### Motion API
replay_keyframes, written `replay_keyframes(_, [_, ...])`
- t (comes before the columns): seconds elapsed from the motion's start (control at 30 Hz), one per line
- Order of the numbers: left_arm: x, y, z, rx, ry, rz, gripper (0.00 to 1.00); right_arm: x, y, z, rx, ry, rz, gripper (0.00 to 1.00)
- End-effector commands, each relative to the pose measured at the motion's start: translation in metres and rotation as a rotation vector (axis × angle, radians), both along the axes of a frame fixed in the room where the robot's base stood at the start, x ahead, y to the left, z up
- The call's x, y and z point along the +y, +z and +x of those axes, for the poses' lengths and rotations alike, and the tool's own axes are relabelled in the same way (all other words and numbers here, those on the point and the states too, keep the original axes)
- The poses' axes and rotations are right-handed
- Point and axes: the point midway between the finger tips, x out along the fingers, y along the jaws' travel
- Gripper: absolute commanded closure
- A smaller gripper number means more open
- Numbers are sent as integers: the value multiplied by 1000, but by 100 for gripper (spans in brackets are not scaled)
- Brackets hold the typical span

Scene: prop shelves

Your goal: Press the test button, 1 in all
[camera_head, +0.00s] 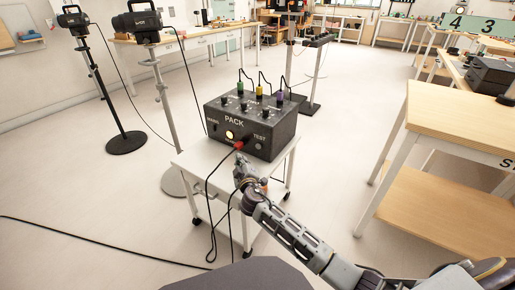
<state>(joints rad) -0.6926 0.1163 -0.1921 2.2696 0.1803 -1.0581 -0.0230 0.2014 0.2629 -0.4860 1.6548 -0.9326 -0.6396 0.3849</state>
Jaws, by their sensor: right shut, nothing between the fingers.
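The dark grey box labelled PACK (268,122) stands on a small white cart. Its front face carries a lit yellow lamp (229,135), a red plug (239,144) with a black cable, and a round grey button (258,146) under the word TEST. My right gripper (240,162) is shut and empty. It is in front of the box's lower front, below and left of the test button, and appears apart from it. My left gripper is not in view.
The white cart (189,160) has a black cable hanging down its front to the floor. Two lamp stands (127,143) are at the left. A wooden-topped table (460,115) stands at the right. Open floor lies between.

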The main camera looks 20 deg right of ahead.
Motion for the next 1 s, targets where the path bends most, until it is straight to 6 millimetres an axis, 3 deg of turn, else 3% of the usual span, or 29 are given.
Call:
replay_keyframes(0.6, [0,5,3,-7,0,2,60,-44,-1,34,1,-1,-1,100])
replay_keyframes(1.0, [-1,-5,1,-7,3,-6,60,-58,0,45,1,-1,-1,100])
